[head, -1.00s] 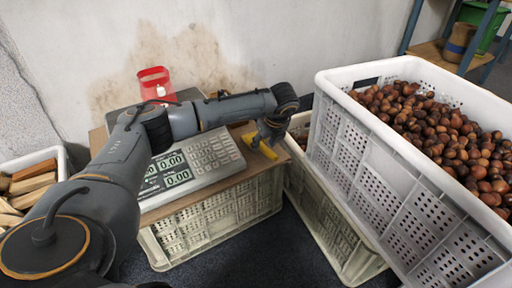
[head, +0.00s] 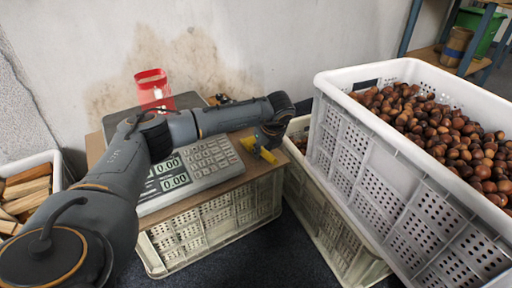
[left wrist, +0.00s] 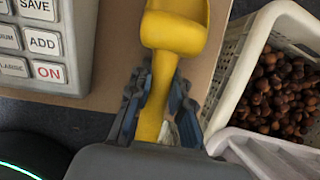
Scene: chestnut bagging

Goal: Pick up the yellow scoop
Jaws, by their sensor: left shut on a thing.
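The yellow scoop (left wrist: 172,30) shows in the left wrist view with its bowl at the top and its handle running down between my fingers. My left gripper (left wrist: 158,95) is shut on the scoop's handle. In the head view the left gripper (head: 262,143) is at the right end of the wooden board, beside the scale, and only part of the yellow scoop (head: 266,155) shows under it. I cannot tell whether the scoop still touches the board. My right gripper is not in view.
The scale (head: 190,172) stands on a board (head: 240,178) over a crate (head: 215,222), left of the gripper. A red container (head: 152,88) is behind it. A large white crate (head: 375,165) of chestnuts (head: 440,130) rises on the right, above a lower crate (head: 325,215).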

